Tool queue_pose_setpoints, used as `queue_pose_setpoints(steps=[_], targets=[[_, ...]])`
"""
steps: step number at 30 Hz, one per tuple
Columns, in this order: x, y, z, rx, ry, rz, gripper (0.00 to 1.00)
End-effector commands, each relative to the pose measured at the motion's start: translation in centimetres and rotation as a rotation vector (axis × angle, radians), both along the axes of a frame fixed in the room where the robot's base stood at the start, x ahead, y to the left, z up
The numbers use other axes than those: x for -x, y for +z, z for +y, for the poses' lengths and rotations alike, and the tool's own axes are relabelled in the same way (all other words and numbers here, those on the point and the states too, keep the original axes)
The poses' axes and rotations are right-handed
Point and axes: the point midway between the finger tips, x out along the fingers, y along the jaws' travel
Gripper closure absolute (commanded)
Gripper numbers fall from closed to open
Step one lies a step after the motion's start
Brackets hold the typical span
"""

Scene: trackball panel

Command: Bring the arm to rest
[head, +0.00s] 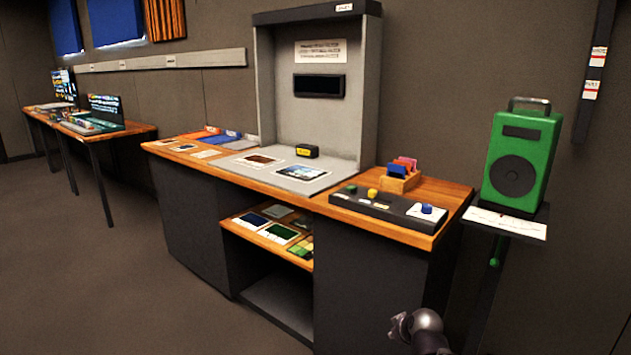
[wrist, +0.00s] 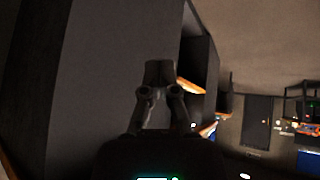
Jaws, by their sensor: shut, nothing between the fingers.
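My gripper (wrist: 159,72) shows in the wrist view with its fingers together and nothing between them. In the head view, part of my arm (head: 428,322) shows at the bottom right, in front of the dark desk (head: 365,285) and below its top. The wrist view shows a dark cabinet side filling the left half, close behind the fingers. I cannot tell whether the gripper touches it.
A control panel (head: 385,206) with a blue ball lies on the desk's right end. A green speaker (head: 520,160) stands on a small wall shelf (head: 505,222) at right. Open shelves (head: 270,235) lie under the desk. The floor (head: 110,290) at left is clear.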

Motion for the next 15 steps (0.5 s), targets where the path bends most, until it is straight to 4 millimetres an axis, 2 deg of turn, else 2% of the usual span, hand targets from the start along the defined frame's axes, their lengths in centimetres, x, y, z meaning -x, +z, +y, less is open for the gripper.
queue_pose_setpoints(steps=[3, 6, 15], targets=[[2.6, -1.7, 1.7, -0.042, -0.067, 0.176, 1.0], [4.7, -2.7, 2.6, -0.059, -0.139, 0.31, 1.0], [9.0, -3.9, 3.7, -0.046, -0.325, 0.555, 1.0]])
